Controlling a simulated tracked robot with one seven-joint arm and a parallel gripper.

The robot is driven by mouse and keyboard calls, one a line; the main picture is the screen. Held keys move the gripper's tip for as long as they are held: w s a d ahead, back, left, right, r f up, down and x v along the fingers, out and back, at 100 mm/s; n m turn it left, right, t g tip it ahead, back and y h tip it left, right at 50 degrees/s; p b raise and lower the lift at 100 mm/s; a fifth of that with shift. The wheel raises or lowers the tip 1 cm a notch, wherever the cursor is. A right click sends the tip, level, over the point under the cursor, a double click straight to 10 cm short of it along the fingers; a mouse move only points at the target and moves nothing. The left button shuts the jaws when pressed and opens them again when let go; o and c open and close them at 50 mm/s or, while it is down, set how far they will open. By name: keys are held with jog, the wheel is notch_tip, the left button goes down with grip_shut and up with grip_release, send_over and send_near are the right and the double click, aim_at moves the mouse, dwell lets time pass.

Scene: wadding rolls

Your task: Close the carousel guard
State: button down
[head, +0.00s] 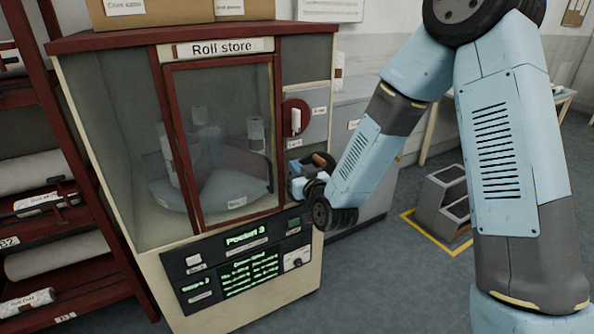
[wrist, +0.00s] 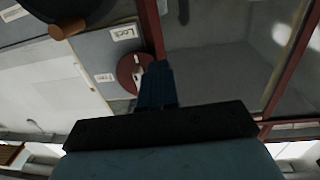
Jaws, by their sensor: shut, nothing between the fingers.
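The roll store cabinet has a carousel guard, a red-framed clear panel (head: 225,140) on its front. The guard looks near its frame, but I cannot tell whether it is fully closed. Behind it, pale rolls stand on a round blue-grey carousel (head: 185,193). Right of the guard is a grey lock panel with a red disc and pale handle (head: 296,120); the disc (wrist: 128,68) also shows in the wrist view. My gripper (head: 302,172) is shut and empty by the guard's lower right side. Its fingers (wrist: 156,82) overlap the red frame edge in the wrist view; contact is unclear.
A brown-ended part (head: 323,160) is beside my gripper. A display panel (head: 245,262) reading "Pocket 3" is below the guard. A red shelf rack (head: 62,130) with rolls stands left. A grey step unit (head: 442,203) stands right on yellow-marked floor.

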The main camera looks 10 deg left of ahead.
aim_at(278, 149)
jog(key=x, duration=1)
jog(key=shift+w+a, duration=0.25)
jog(key=shift+w, duration=0.05)
